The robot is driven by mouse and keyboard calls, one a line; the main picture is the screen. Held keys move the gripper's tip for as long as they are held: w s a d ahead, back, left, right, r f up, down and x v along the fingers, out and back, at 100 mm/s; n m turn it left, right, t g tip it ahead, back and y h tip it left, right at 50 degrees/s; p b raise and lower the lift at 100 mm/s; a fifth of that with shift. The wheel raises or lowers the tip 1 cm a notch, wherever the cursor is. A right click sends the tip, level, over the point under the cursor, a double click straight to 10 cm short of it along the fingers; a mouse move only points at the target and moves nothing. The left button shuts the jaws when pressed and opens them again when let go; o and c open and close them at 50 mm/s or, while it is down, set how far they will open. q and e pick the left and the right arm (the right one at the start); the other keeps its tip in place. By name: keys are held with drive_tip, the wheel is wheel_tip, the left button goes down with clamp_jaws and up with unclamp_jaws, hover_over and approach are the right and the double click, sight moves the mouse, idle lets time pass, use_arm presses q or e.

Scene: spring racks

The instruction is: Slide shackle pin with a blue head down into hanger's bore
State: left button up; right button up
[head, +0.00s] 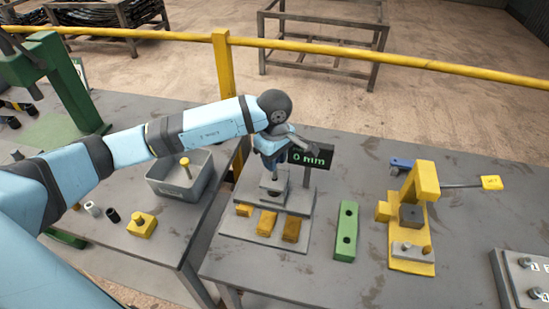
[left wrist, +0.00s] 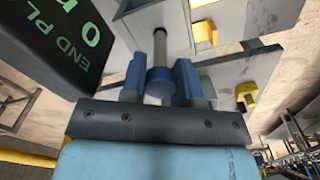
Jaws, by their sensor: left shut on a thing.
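My left gripper (head: 276,158) is above the grey stand on the right-hand table, beside the display. In the left wrist view its two blue fingers (left wrist: 160,78) are shut around the blue head (left wrist: 159,84) of the shackle pin. The pin's grey shaft (left wrist: 160,45) points away from the fingers toward a pale grey block. That grey block (head: 268,188) sits under the gripper in the head view and seems to be the hanger; its bore is hidden. I cannot tell whether the pin tip is inside it. My right gripper is in neither view.
The display (head: 311,158) reads 0 mm, close beside the gripper. Orange blocks (head: 267,222) lie on the stand's base plate (head: 250,237). A grey bin (head: 203,187) is on the left table.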

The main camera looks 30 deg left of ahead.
use_arm(q)
drive_tip(key=shift+f, duration=0.25)
drive_tip(key=shift+f+b, duration=0.35)
drive_tip(key=shift+b, duration=0.1)
drive_tip(key=o, duration=1.3)
drive_tip(key=shift+o, duration=0.3)
drive_tip(key=shift+s+r, duration=0.1)
drive_tip(key=shift+r, duration=0.1)
drive_tip(key=shift+w+r, duration=0.2)
drive_tip(key=shift+r, duration=0.25)
drive_tip(key=shift+r+p, duration=1.35)
drive_tip(key=shift+r, duration=1.7)
drive_tip(key=shift+d, duration=0.1)
